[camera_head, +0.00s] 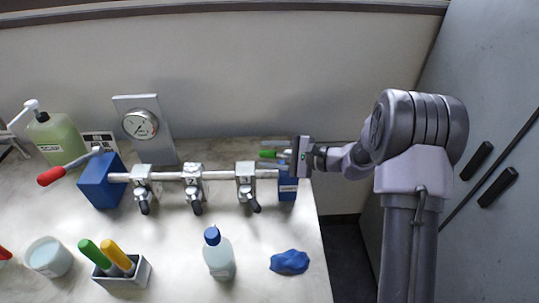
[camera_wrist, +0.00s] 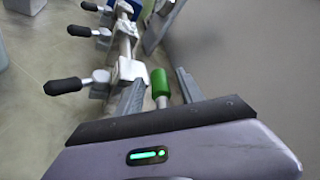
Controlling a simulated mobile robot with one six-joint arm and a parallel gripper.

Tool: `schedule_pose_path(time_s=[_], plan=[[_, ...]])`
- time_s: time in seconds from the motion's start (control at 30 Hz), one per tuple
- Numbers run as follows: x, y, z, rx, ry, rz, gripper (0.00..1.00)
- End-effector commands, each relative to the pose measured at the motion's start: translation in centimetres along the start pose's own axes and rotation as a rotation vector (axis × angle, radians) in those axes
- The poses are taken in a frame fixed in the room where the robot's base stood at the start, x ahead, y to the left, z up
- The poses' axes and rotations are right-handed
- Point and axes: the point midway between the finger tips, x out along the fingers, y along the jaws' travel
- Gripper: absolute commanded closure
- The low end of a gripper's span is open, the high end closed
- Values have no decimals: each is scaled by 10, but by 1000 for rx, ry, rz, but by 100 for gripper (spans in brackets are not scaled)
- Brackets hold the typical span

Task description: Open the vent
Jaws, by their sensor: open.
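A pipe (camera_head: 218,175) runs between two blue end blocks and carries three valves with black-tipped levers. A green handle (camera_head: 267,154) sits at its right end; it also shows in the wrist view (camera_wrist: 160,82). A lever with a red grip (camera_head: 50,177) is at the left block. No label reading vent is legible, so I cannot tell for sure which handle is the vent. My gripper (camera_head: 284,156) is at the pipe's right end. In the wrist view its open fingers (camera_wrist: 160,78) lie either side of the green handle, apparently with gaps. The handle's base is partly hidden.
A pressure gauge (camera_head: 140,124) stands behind the pipe. A green soap bottle (camera_head: 57,139) is at the back left. In front are a holder with coloured handles (camera_head: 128,275), a clear bottle (camera_head: 219,258), a white tub (camera_head: 48,257) and a blue lump (camera_head: 290,262).

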Motion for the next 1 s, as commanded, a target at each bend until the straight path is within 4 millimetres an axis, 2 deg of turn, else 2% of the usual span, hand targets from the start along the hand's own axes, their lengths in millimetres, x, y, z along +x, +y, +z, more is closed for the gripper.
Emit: schedule_pose_path(time_s=[0.13, 0.37, 1.0], plan=[[0, 0, 0, 0, 0, 0, 55], [0, 0, 0, 0, 0, 0, 100], [-1, 0, 0, 0, 0, 1, 100]])
